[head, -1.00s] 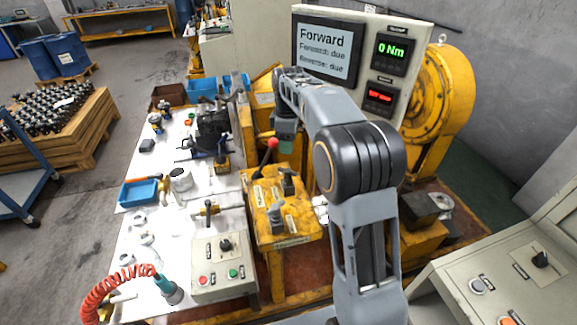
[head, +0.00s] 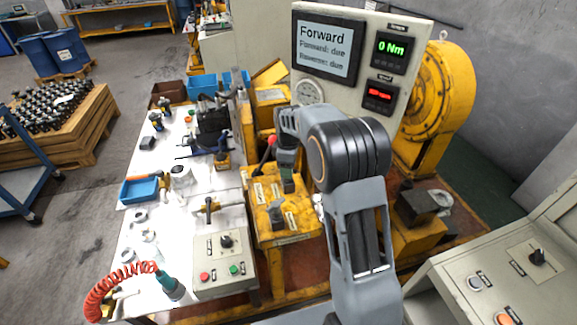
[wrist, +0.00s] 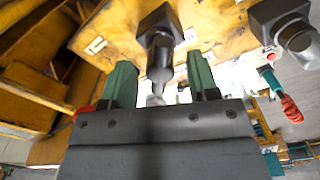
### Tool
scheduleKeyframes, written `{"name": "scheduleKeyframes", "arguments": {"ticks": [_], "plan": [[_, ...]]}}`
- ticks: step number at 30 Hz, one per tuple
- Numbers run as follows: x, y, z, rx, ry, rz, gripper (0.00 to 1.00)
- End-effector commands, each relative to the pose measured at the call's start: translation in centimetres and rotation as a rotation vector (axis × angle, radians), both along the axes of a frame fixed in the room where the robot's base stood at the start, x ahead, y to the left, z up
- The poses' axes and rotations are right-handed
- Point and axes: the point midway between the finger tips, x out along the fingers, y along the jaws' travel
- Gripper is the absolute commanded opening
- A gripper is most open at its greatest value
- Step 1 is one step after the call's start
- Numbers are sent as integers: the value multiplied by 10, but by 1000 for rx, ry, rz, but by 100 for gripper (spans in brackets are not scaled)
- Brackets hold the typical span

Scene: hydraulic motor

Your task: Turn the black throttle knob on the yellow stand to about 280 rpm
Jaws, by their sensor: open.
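The yellow stand (head: 298,232) carries a red-tipped lever (head: 272,141) and two dark knobs with small, unreadable labels. The nearer knob (head: 276,212) is free and shows at the upper right in the wrist view (wrist: 285,20). My gripper (head: 288,182) is low over the farther knob and largely hides it in the head view. In the wrist view, my gripper's green fingers (wrist: 160,82) are open, one either side of this black knob (wrist: 160,35). I cannot tell whether they touch it. Which knob is the throttle cannot be read.
The panel screen (head: 325,48) reads Forward, with both directions due. The torque display (head: 393,49) reads 0 Nm; the red speed display (head: 381,95) is too blurred to read. A gauge (head: 309,92) sits below the screen. A switch box (head: 224,265) stands left of the stand.

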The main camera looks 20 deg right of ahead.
Motion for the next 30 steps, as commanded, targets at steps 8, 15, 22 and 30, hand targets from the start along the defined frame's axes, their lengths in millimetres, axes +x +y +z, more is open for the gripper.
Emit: {"name": "scheduleKeyframes", "arguments": {"ticks": [8, 15, 22, 30], "plan": [[0, 0, 0, 0, 0, 0, 38], [0, 0, 0, 0, 0, 0, 15], [0, 0, 0, 0, 0, -33, 5], [0, 0, 0, 0, 1, -329, 5]]}}
